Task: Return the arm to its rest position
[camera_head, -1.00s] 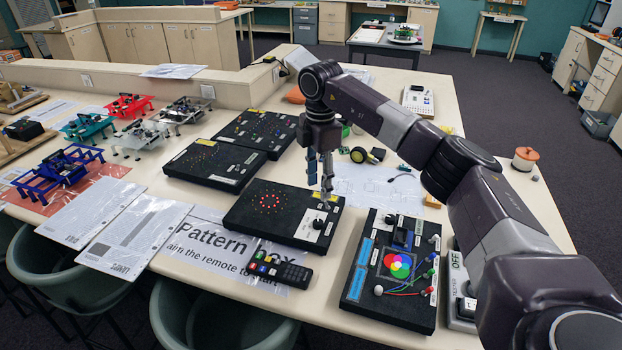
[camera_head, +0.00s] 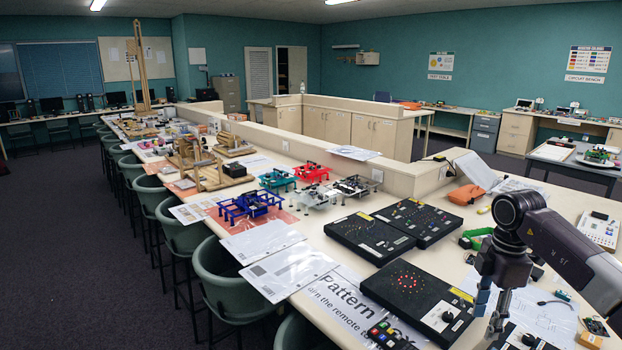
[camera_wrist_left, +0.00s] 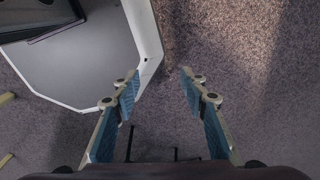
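My right gripper (camera_head: 490,312) hangs pointing down above the table (camera_head: 408,288), at the lower right of the head view. Its two fingers stand slightly apart with nothing seen between them. The black pattern box (camera_head: 400,302) with a ring of red lights and a white knob plate (camera_head: 446,317) is just left of the fingertips, apart from them in the picture. My left gripper (camera_wrist_left: 160,88) shows only in its wrist view. Its blue-padded fingers are wide apart and empty, over dark carpet.
Two more black light boxes (camera_head: 370,237) lie behind the pattern box. A remote (camera_head: 390,337) is at the bottom edge. An orange pouch (camera_head: 466,194) and a green part (camera_head: 476,238) are near the right arm. Green chairs (camera_head: 222,281) line the table's left side.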

